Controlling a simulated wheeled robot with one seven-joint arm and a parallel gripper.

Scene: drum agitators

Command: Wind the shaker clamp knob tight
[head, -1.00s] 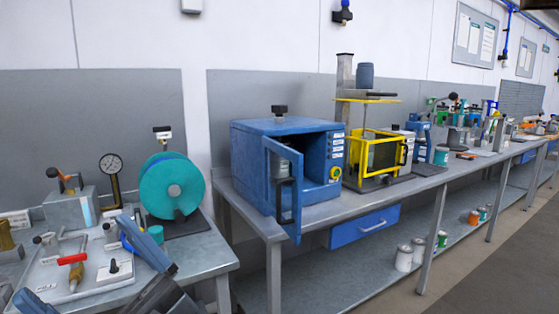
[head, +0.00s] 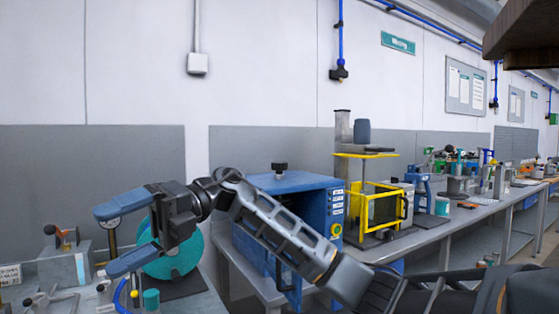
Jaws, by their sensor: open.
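A black knob (head: 279,169) stands on top of the blue box-shaped machine (head: 330,213); I cannot tell for certain that this is the shaker clamp knob. My arm crosses in front of the machine and hides much of its front, including most of its door. My gripper (head: 103,241) is at the left, raised over the near left bench, with its two blue fingers wide apart and pointing left. Nothing is held between them. It is well to the left of the black knob and apart from it.
A yellow-framed machine (head: 372,205) is right of the blue one. A dark overhead part (head: 520,38) shows at upper right.

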